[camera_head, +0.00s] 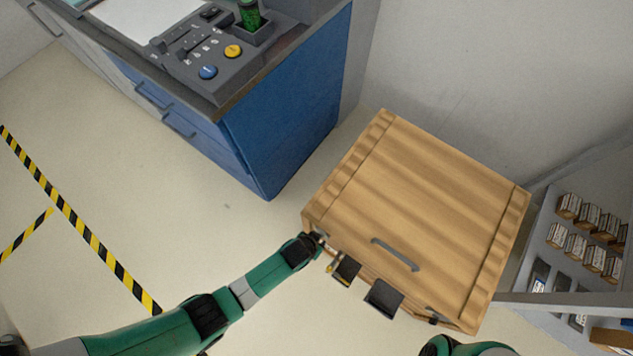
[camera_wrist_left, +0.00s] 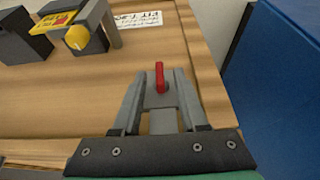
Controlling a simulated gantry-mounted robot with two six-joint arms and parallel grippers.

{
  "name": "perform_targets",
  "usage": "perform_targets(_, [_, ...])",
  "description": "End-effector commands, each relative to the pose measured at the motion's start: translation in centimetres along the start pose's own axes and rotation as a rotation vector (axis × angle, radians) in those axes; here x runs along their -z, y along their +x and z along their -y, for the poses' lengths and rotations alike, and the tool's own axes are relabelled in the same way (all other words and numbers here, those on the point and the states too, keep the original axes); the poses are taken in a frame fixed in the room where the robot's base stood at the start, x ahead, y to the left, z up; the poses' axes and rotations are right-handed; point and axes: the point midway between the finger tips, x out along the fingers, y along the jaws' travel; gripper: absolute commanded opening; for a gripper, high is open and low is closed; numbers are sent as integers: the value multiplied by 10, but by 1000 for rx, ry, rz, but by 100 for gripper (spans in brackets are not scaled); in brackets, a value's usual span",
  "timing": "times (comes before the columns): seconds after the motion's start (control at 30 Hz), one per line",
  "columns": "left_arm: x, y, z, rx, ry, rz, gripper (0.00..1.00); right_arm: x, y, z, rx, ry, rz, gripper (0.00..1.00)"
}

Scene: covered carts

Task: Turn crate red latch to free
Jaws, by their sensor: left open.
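The wooden crate (camera_head: 430,190) stands at the centre right in the head view, its lid down. In the left wrist view, a small red latch (camera_wrist_left: 160,76) sits on a grey mount on the crate's wooden face (camera_wrist_left: 60,95). My left gripper (camera_wrist_left: 158,90) is open, with one finger on each side of the latch; I cannot tell whether they touch it. In the head view, my left gripper (camera_head: 320,240) is at the crate's front left corner, where the latch is too small to make out. My right gripper is out of view; only green arm parts show at the bottom.
A yellow knob (camera_wrist_left: 77,37) and dark boxes sit beside the latch, near a white label (camera_wrist_left: 137,20). The lid has a grey handle (camera_head: 395,255). A blue cabinet (camera_head: 285,115) stands behind left, a shelf (camera_head: 545,250) at right. Floor at left is clear.

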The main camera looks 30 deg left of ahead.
Motion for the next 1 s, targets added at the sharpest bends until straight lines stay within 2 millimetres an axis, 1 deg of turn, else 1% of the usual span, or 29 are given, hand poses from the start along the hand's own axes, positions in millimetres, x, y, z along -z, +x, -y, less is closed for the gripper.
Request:
perform_targets(0.1, [0,-1,0,0,0,0,42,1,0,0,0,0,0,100])
perform_targets(0.17, [0,-1,0,0,0,0,32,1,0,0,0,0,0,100])
perform_targets(0.2, [0,-1,0,0,0,0,24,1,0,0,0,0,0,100])
perform_targets(0.33, [0,-1,0,0,0,0,1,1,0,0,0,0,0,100])
perform_targets(0.37, [0,-1,0,0,0,0,0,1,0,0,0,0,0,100])
perform_targets(0.77, [0,-1,0,-9,-5,1,0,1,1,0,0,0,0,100])
perform_targets(1.0, [0,-1,3,-83,-40,2,0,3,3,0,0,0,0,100])
